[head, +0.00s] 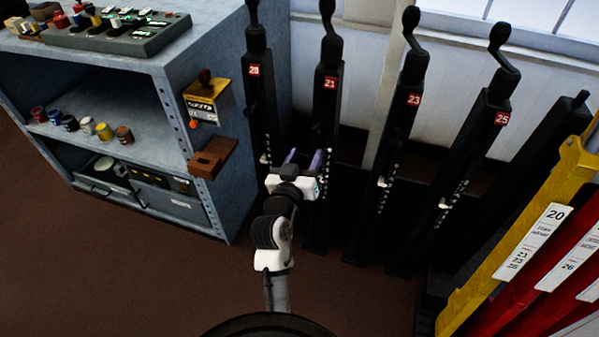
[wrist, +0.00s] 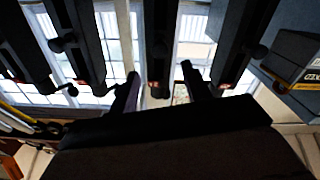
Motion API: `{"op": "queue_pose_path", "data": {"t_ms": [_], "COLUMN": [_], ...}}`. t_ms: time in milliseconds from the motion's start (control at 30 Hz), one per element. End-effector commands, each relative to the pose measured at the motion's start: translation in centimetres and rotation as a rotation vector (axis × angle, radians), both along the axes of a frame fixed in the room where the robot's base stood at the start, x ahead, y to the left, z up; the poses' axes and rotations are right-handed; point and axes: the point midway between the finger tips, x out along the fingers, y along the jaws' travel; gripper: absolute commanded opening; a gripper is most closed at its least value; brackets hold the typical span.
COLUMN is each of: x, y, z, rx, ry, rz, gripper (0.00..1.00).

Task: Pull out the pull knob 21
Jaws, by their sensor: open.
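The dark lever post marked 21 (head: 328,105) stands upright second from the left in the head view, with a small red number plate and a crank-like handle on top. My gripper (head: 305,156) is in front of its lower middle part, with its two purple fingers apart and pointing at the posts. In the wrist view, my gripper (wrist: 160,70) is open, and a dark post with a red plate (wrist: 159,55) shows between the fingertips. Nothing is held. I cannot clearly pick out pull knob 21; it is dark against the post or hidden by my gripper.
Post 20 (head: 262,100) stands close on the left, posts 23 (head: 405,105) and 25 (head: 490,125) on the right. A grey cabinet (head: 200,170) with a yellow box (head: 206,100) on its side is at the left. Yellow and red labelled levers (head: 520,255) are at lower right.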

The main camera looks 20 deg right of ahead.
Motion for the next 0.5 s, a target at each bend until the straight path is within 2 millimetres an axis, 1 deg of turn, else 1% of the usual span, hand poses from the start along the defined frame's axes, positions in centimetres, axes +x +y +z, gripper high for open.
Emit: {"op": "queue_pose_path", "data": {"t_ms": [33,100,200,333,500], "x": [-0.8,-1.8,-2.7,-3.3,-3.4], "y": [0.6,1.2,1.8,2.2,2.3], "z": [-0.3,-0.3,-0.2,0.0,0.0], "rx": [0.000,0.001,0.002,0.001,0.001], "ry": [0.001,0.001,0.000,-0.001,-0.001], "rz": [0.003,0.002,0.001,0.000,0.000], "gripper": [0.48,0.48,0.48,0.48,0.48]}}
